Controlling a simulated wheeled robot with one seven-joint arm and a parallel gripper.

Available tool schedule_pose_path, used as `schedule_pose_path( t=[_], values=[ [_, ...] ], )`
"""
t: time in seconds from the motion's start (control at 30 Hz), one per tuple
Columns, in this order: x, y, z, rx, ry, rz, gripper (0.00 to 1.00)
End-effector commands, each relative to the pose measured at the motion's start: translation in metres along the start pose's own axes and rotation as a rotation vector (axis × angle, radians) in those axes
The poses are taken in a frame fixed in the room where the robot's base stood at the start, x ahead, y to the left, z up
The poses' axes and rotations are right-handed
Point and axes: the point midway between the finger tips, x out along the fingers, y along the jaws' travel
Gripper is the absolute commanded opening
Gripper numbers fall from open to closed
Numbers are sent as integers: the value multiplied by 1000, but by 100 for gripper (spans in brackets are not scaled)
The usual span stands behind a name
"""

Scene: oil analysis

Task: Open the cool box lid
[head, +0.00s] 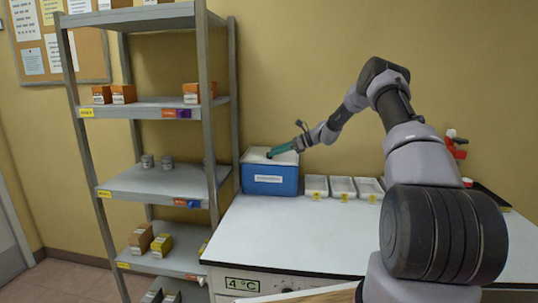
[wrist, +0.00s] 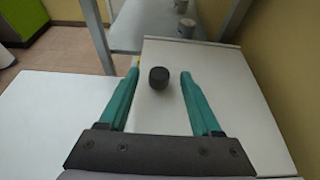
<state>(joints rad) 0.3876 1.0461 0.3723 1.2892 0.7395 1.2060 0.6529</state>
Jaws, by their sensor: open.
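The cool box (head: 269,181) is blue with a white lid (head: 259,156) and a white label on its front. It stands at the back left of the white worktop, beside the shelf, and its lid is down. In the wrist view the white lid (wrist: 215,115) fills the middle and right, with a dark round knob (wrist: 158,77) on it. My gripper (wrist: 160,76) is open, its green fingers spread with the knob between their tips. A gap shows on each side of the knob. In the head view my gripper (head: 270,154) is over the lid and hides the knob's detail.
Several small white trays (head: 342,187) stand right of the cool box. A grey shelf rack (head: 165,183) with boxes and cans stands close on its left. The front of the worktop (head: 290,230) is clear.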

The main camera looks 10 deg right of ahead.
Motion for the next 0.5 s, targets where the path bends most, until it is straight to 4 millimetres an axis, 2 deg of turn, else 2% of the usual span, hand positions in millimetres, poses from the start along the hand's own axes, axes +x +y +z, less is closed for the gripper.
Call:
schedule_pose_path(
  t=[0.1,0.2,0.5],
  values=[
    [18,0,0,0,1,2,65],
    [26,0,-1,1,1,1,65],
    [31,0,0,0,1,-1,65]
  ],
)
